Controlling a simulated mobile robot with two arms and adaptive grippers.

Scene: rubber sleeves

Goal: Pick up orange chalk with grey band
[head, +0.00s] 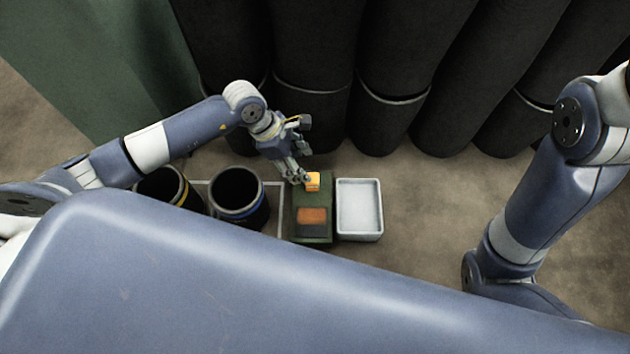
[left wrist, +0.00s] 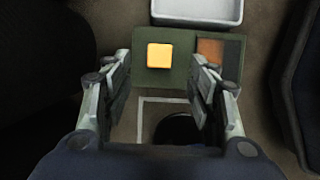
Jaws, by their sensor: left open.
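A small orange block (head: 313,181), which I take for the chalk, sits on the far part of a dark green box (head: 299,203). In the left wrist view the block (left wrist: 159,56) looks yellow-orange and squarish; I cannot make out a grey band. My left gripper (head: 302,178) is just beside the block in the head view, pointing down at it. In the left wrist view its open fingers (left wrist: 161,75) stand apart, with the block framed between and beyond them, and nothing is held. My right gripper is out of view; only the right arm shows.
The green box has a recess with a brown-orange and dark patch (head: 313,215). A white tray (head: 359,207) stands to its right. Two dark round containers, one with a blue band (head: 238,198) and one with a yellow band (head: 162,187), stand left. Large black rolls (head: 400,80) line the back.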

